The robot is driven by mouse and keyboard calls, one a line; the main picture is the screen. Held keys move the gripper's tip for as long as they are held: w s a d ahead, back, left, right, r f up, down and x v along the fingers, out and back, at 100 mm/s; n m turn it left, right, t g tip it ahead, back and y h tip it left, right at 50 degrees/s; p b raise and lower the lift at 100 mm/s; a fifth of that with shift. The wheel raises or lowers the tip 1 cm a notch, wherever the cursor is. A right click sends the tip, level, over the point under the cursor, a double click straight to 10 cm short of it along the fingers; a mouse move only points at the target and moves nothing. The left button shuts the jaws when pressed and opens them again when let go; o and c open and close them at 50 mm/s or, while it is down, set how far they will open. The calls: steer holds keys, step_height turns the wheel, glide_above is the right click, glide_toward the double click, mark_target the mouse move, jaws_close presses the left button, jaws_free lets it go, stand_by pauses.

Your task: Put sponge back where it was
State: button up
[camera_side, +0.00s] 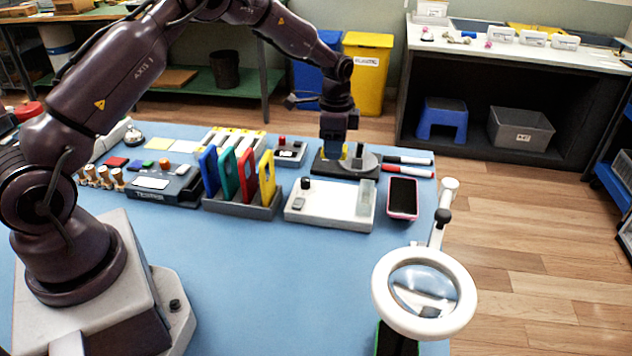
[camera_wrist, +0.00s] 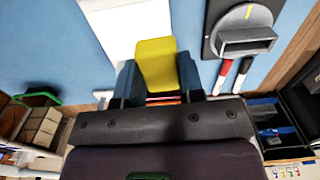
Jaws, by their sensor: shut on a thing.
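A yellow sponge (camera_wrist: 156,65) is held between the two fingers of my gripper (camera_wrist: 157,80) in the wrist view. Its far end sticks out past the fingertips, over the edge of a white panel. In the side view my gripper (camera_side: 349,150) points down at the back right of the blue table, by a black base with a grey top (camera_side: 366,163). Only a small yellow patch of the sponge shows there. I cannot tell whether the sponge touches anything beneath it.
A white box with a black knob (camera_side: 322,204) stands in front of my gripper. A pink-edged phone (camera_side: 402,198) and two markers (camera_side: 407,161) lie to the right. A rack of coloured panels (camera_side: 240,200) stands left, and a ring magnifier (camera_side: 424,292) at front right. The front middle table is clear.

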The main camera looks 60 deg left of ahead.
glide_above(280, 180)
step_height(280, 180, down, 11)
steer(key=shift+f, duration=0.15)
steer(key=shift+f, duration=0.1)
stand_by(0.3)
steer(key=o, duration=1)
steer(key=shift+c, duration=0.2)
